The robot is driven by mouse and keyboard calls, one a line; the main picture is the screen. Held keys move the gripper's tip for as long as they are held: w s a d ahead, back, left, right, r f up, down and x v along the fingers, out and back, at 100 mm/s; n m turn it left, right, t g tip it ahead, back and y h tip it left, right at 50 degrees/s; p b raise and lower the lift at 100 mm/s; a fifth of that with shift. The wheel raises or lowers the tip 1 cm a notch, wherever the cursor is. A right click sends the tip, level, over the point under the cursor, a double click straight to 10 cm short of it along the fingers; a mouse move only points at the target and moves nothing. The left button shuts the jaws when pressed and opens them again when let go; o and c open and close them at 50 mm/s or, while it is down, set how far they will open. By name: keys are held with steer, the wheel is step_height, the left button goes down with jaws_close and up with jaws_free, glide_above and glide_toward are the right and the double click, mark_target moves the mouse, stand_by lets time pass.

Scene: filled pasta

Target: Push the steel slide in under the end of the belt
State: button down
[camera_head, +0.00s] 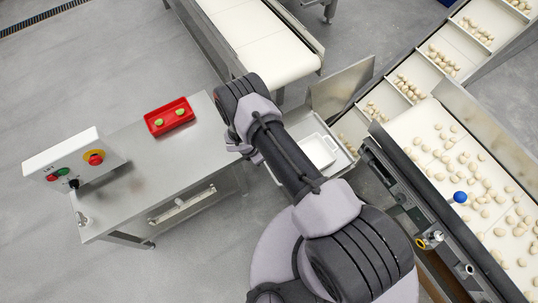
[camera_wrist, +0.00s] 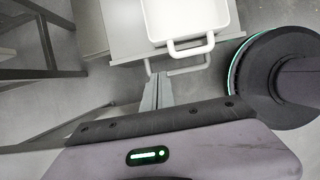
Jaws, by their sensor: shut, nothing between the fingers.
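The steel slide (camera_wrist: 125,35) shows at the top of the wrist view, with a pale bar handle on its near edge. A white bin (camera_wrist: 188,15) with its own looped handle sits on it. In the head view the slide (camera_head: 346,158) and the bin (camera_head: 318,150) lie right of my arm, partly hidden by it. The white belt (camera_head: 270,45) ends above and left of them. My gripper (camera_wrist: 157,85) is shut and empty, its fingertips close to the slide's handle; I cannot tell whether they touch. The arm hides the gripper in the head view.
A steel table (camera_head: 140,165) with a red tray (camera_head: 170,117) and a button box (camera_head: 75,160) stands left. A tilted steel plate (camera_head: 342,90) stands by the belt end. A conveyor with pasta (camera_head: 470,180) runs along the right. Bare floor lies at lower left.

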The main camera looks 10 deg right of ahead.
steer(key=b+x, duration=0.4)
steer(key=x, duration=0.5)
steer(key=shift+d+f, duration=0.2)
steer(key=shift+f, duration=0.2)
